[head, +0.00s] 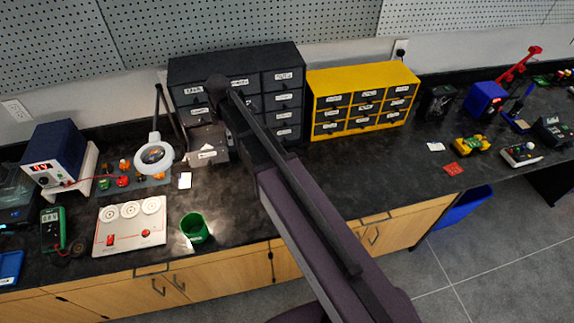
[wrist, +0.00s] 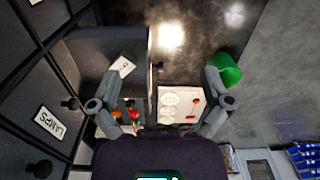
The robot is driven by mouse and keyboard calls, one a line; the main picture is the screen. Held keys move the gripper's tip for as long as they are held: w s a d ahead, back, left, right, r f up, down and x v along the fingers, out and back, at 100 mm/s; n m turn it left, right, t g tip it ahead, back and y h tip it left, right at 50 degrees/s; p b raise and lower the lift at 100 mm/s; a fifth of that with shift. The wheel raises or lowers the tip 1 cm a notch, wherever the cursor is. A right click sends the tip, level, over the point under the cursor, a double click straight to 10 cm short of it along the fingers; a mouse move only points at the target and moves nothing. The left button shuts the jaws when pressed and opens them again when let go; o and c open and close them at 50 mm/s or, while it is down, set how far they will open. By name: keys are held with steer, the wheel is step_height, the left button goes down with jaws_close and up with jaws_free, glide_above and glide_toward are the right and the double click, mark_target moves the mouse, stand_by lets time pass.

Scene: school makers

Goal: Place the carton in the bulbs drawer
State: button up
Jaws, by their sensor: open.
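The dark drawer cabinet (head: 285,62) stands at the back of the bench, and one left-side drawer (head: 193,160) is pulled out. In the wrist view the open drawer (wrist: 98,58) lies beyond my left finger. A small white piece with dark marks (wrist: 122,67) shows within its outline; I cannot tell whether it is the carton or a label. The pulled-out drawer's own label cannot be read. A shut drawer beside it reads LAMPS (wrist: 50,122). My gripper (wrist: 160,88) is open, with nothing seen between its fingers. My arm hides part of the cabinet in the head view.
A yellow drawer cabinet (head: 362,78) stands to the right. A ring magnifier lamp (head: 154,153), a white circuit board (head: 130,232) and a green cup (head: 195,227) are on the left bench.

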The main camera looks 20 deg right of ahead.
steer(key=s+d+m, duration=1.5)
steer(key=s+m, duration=0.3)
steer(key=shift+s, duration=0.2)
stand_by(0.4)
